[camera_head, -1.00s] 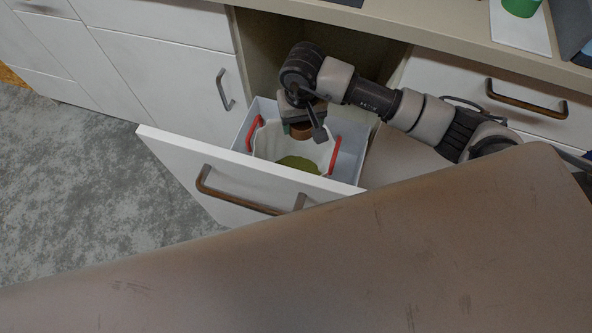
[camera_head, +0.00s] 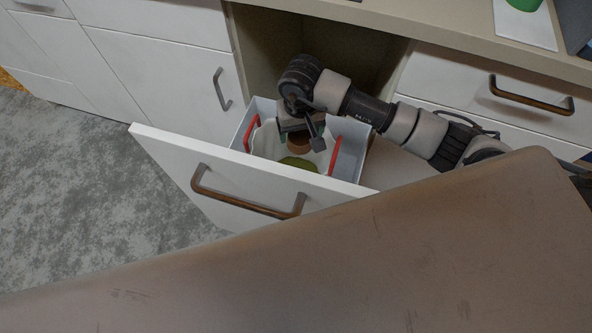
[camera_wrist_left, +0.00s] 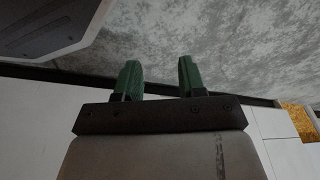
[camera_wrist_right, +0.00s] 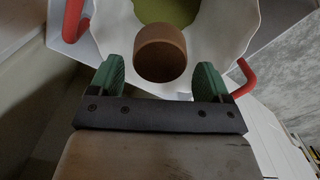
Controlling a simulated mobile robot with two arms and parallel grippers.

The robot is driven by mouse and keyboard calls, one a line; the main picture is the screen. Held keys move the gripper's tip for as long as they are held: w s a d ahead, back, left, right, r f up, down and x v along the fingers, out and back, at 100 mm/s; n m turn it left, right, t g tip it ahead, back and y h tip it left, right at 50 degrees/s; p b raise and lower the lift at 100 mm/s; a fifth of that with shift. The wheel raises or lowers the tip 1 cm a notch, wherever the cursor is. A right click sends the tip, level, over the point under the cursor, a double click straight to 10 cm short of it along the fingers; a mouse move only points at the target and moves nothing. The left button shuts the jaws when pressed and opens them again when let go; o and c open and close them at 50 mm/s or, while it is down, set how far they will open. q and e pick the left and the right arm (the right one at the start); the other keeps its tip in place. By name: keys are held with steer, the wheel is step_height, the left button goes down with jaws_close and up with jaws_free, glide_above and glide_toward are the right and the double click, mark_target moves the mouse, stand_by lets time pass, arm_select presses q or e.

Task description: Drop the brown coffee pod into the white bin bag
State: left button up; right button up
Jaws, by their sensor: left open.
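The brown coffee pod (camera_head: 299,144) is just below my right gripper (camera_head: 303,131), over the mouth of the white bin bag (camera_head: 264,142). In the right wrist view the pod (camera_wrist_right: 160,53) lies beyond and between the green fingertips of my right gripper (camera_wrist_right: 162,82), with a gap on each side. That gripper is open. I cannot tell whether the pod touches anything. The bag (camera_wrist_right: 112,30) lines a bin with red handles. My left gripper (camera_wrist_left: 158,78) is open and empty, above the floor, away from the bag.
The bin stands in a pulled-out drawer with a white front (camera_head: 165,155) and brown handle (camera_head: 245,203). An olive-green patch (camera_head: 298,163) shows inside the bag. The counter (camera_head: 470,45) runs behind my right arm. Grey floor (camera_head: 80,190) is clear at the left.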

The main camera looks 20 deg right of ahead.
steer(key=shift+o, duration=1.4)
arm_select(q)
steer(key=shift+s+a+f+p, duration=0.1)
steer(key=shift+s+f+p, duration=0.1)
steer(key=shift+s+f, duration=0.3)
steer(key=shift+s+a+f+p, duration=0.1)
steer(key=shift+s+f+p, duration=0.15)
steer(key=shift+f, duration=0.45)
arm_select(e)
step_height(320, 180, up, 11)
arm_select(q)
steer(key=shift+d, duration=0.1)
arm_select(e)
steer(key=shift+f, duration=0.1)
